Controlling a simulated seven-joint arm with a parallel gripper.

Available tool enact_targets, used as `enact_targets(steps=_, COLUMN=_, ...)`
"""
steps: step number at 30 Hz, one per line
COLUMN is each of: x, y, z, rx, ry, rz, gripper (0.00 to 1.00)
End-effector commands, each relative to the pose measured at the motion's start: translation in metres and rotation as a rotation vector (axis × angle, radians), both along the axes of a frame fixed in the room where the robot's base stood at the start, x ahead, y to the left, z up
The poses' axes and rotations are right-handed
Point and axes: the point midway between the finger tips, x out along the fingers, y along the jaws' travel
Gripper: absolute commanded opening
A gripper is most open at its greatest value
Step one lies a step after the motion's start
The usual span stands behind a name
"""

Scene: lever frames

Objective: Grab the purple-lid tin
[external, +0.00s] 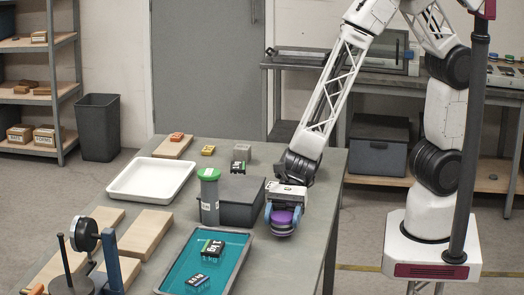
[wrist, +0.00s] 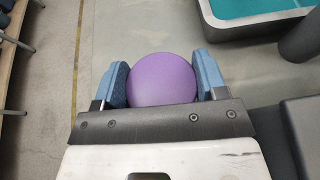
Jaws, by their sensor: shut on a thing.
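The purple-lid tin (wrist: 161,80) shows its round purple lid in the wrist view, between the two blue fingers of my gripper (wrist: 163,82). Both fingers press against its sides. In the external view the tin (external: 284,218) is at the right edge of the table, with my gripper (external: 283,214) around it from above. My gripper is shut on the tin. The tin's lower body is mostly hidden in the wrist view, and I cannot tell whether it touches the table.
A green-lidded canister (external: 208,200) and a dark grey box (external: 241,213) stand just left of my gripper. A teal-lined tray (external: 177,280) holding dark blocks lies in front. A white tray (external: 125,193) is further left. The table's right edge is close to the tin.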

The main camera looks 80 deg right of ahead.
Motion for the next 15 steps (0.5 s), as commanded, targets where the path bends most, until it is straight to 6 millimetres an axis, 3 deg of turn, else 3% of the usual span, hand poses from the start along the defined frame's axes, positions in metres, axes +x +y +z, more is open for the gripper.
enact_targets(steps=3, x=0.000, y=0.000, z=0.017, rx=0.004, ry=-0.005, rz=0.000, gripper=0.39)
enact_targets(steps=15, x=-0.046, y=-0.043, z=0.022, rx=0.001, ry=-0.002, rz=0.000, gripper=0.39)
